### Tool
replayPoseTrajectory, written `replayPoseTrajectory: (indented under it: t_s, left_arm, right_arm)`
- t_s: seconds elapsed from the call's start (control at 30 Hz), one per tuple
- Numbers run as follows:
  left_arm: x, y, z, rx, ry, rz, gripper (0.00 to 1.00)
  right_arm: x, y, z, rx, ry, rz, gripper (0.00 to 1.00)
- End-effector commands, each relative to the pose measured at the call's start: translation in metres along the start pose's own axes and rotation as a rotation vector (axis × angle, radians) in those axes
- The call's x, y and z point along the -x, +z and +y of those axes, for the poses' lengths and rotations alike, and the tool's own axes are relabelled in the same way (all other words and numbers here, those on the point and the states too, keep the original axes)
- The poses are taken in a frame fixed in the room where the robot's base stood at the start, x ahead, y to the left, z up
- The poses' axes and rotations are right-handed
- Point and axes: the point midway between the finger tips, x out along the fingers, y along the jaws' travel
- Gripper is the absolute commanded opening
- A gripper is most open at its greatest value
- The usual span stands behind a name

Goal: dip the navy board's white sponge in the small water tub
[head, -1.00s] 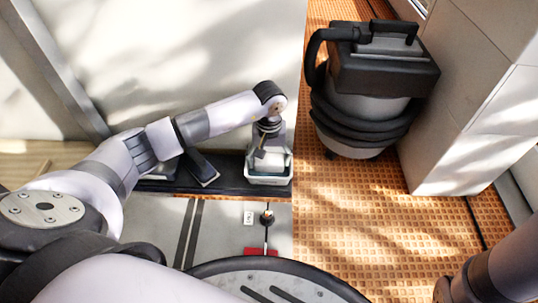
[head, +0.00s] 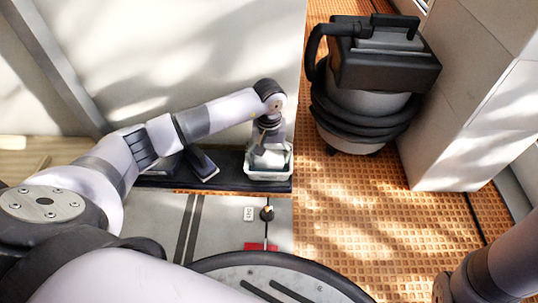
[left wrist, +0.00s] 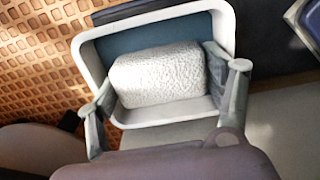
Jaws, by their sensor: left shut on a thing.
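The small water tub (head: 283,176) has a pale rim and stands at the right end of a dark strip. In the left wrist view its white rim (left wrist: 82,50) surrounds a blue-teal inside. The white, rough-textured sponge (left wrist: 158,76) is between the fingers of my left gripper (left wrist: 163,84), within the tub's outline. In the head view my left gripper (head: 268,148) points down into the tub and is shut on the sponge. I cannot tell how deep the sponge sits in the water. My right gripper is out of view; only part of that arm shows at lower right.
A dark-handled board (head: 203,166) lies left of the tub on the dark strip (head: 228,178). A black and grey vacuum (head: 372,90) stands on the orange patterned floor at right, near a white block (head: 470,110). A pale wall panel (head: 190,50) rises behind the tub.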

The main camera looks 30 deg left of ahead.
Motion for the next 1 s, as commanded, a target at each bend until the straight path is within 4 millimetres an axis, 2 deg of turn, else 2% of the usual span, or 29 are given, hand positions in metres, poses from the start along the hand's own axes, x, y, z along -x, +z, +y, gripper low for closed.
replayPoseTrajectory:
  t_s: [0.47, 1.0]
  left_arm:
    - [0.004, 0.000, 0.000, 0.000, 0.000, 0.001, 0.51]
    - [0.057, 0.000, 0.000, 0.000, 0.000, 0.000, 0.51]
  right_arm:
    - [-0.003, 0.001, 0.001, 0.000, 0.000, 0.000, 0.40]
    - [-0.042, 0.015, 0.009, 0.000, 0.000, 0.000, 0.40]
